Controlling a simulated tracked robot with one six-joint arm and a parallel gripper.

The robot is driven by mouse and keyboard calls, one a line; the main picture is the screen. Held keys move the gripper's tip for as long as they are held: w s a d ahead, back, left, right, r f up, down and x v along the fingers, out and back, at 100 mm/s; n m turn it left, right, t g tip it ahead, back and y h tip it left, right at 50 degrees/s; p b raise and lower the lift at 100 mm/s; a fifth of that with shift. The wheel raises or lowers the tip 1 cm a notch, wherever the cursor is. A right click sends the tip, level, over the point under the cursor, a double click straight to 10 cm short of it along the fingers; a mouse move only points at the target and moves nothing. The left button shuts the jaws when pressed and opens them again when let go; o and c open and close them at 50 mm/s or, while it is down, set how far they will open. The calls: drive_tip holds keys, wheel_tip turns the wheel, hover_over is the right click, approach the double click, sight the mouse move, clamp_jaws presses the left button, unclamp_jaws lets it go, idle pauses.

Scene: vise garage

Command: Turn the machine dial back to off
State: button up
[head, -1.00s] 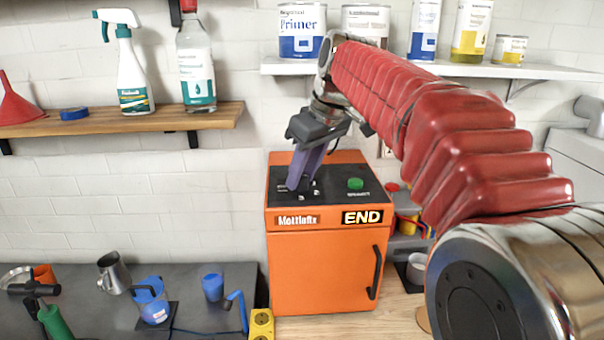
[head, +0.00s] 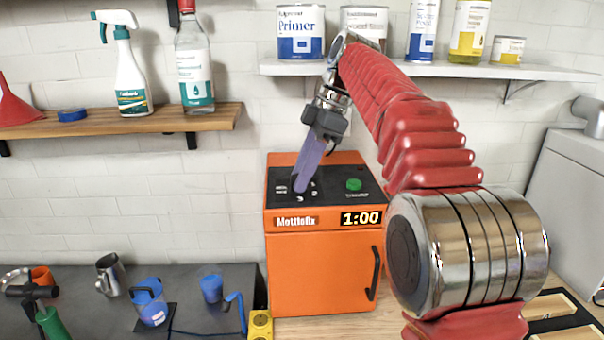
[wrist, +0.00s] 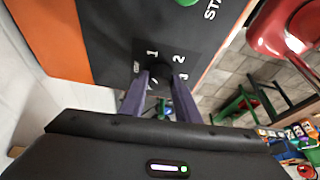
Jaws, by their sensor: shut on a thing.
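The orange machine (head: 318,270) stands on the bench in the head view, with a black top panel and a display (head: 361,218) reading 1:00. My gripper (head: 300,187) reaches down onto the left part of that panel. In the wrist view its two purple fingers are shut on the small black dial (wrist: 159,71), one on each side. Numbers 1, 2 and 3 and a small OFF-like label show around the dial. Where the dial points I cannot tell. In the head view the fingers hide the dial. A green start button (head: 354,185) sits to its right.
A wooden shelf (head: 120,121) with a spray bottle and a clear bottle is at left. A white shelf (head: 410,68) with cans is above my arm. A yellow socket block (head: 260,325) is by the machine's lower left. Jugs and cups stand on the dark bench.

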drive_tip(key=shift+w+n+g, duration=0.1)
drive_tip(key=shift+n+g, duration=0.3)
drive_tip(key=shift+n, duration=0.6)
drive_tip(key=o, duration=1)
drive_tip(key=shift+o, duration=0.2)
